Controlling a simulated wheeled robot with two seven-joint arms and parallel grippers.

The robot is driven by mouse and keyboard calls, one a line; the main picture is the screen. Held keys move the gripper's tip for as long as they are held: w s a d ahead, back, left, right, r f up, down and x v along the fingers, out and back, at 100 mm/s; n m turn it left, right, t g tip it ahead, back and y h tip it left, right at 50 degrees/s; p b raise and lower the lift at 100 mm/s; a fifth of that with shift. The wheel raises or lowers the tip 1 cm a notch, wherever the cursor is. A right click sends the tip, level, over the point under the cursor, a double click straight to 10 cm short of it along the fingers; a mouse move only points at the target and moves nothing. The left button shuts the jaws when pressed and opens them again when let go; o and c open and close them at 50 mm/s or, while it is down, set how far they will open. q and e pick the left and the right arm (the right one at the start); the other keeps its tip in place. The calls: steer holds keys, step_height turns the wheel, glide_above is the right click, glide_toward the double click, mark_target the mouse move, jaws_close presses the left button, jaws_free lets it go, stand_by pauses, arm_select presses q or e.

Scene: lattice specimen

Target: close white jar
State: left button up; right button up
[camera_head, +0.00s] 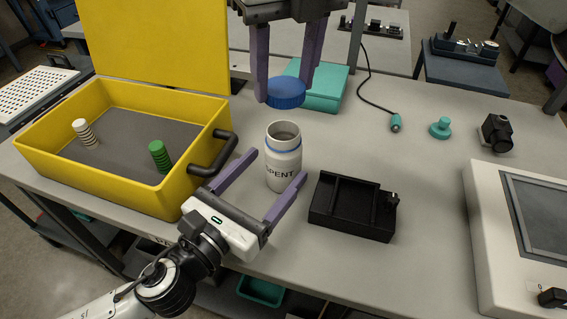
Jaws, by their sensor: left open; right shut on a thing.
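The white jar (283,161) stands upright and open on the table, with a blue band near its neck and the word "SPENT" on its side. A blue ridged lid (286,93) hangs above and slightly behind the jar mouth, apart from it. My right gripper (281,97) comes down from the top and is shut on the lid. My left gripper (277,167) is open at the jar, with one purple finger on each side of its body. I cannot tell whether the fingers touch it.
An open yellow case (130,203) with a white and a green ridged piece stands left of the jar. A black tray (352,207) lies close on the right. A teal box (322,91) is behind. A white screen unit (490,230) stands far right.

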arm_select(q)
steer(key=shift+x, duration=1.2)
steer(key=shift+c, duration=0.3)
steer(key=c, duration=1.5)
arm_select(e)
steer(key=shift+f, duration=2.45)
steer(key=shift+a+f, duration=0.1)
steer(key=shift+f, duration=0.8)
steer(key=shift+f, duration=0.55)
